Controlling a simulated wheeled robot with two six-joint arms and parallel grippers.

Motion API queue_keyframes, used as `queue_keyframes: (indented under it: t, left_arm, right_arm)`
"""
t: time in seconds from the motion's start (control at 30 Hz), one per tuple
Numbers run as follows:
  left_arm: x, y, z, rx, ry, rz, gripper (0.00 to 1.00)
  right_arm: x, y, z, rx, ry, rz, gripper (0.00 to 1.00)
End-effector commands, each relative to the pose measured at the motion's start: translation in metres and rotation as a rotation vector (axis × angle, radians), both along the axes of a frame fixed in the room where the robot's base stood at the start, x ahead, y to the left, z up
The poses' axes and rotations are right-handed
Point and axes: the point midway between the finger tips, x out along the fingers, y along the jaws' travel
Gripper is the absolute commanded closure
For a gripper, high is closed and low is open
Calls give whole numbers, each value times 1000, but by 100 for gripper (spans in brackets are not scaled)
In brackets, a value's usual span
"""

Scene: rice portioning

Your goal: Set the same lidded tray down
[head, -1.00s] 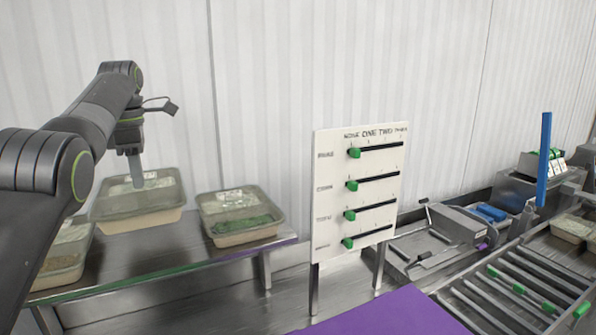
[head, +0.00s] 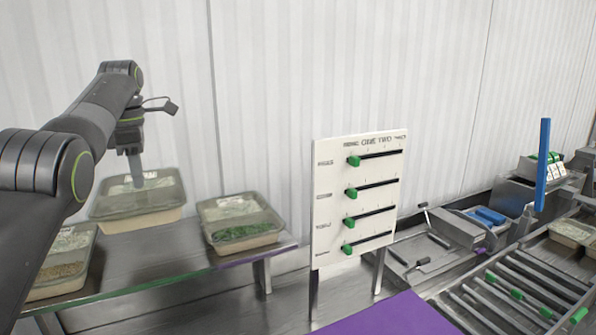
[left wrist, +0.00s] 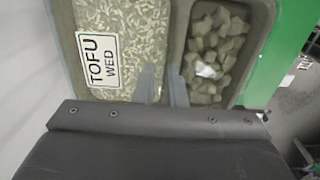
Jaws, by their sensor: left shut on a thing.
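The lidded tray (head: 135,213) hangs from my left gripper (head: 136,182) in the head view, between two other trays at the back of the steel table. My left gripper is shut on it from above. I cannot tell whether its base touches the table. In the left wrist view the tray (left wrist: 170,20) fills the middle, with a "TOFU WED" label (left wrist: 97,60), a grain-like compartment and a compartment of pale chunks. The gripper fingers (left wrist: 163,85) show over the divider. My right gripper is not in view.
One lidded tray (head: 238,208) with green contents stands to the right, another (head: 62,265) to the left. The steel table (head: 170,262) has bare space in front. A slider board (head: 330,215) stands right of the table. A roller conveyor (head: 510,295) is at the far right.

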Motion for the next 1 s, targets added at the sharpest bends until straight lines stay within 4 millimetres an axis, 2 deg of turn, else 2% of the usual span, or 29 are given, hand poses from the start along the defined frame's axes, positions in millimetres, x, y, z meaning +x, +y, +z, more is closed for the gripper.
queue_keyframes:
  t: [0.03, 0.07, 0.1, 0.13, 0.63, 0.77, 1.0]
  left_arm:
    - [0, 0, 12, 0, -2, 0, 100]
    - [0, 0, 15, 0, -2, 0, 100]
    - [0, 0, 11, 0, 0, 0, 100]
    - [0, 0, -1, 0, 1, 0, 100]
    - [0, 0, -59, 0, -2, 0, 100]
    - [0, 0, -58, 0, -2, 0, 100]
    - [0, 0, -31, 0, -3, 0, 100]
  right_arm:
    - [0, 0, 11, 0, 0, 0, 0]
    - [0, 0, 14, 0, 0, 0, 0]
    - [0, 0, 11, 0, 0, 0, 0]
    - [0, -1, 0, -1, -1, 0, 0]
    - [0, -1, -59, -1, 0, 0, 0]
    - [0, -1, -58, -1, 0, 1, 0]
    - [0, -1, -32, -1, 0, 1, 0]
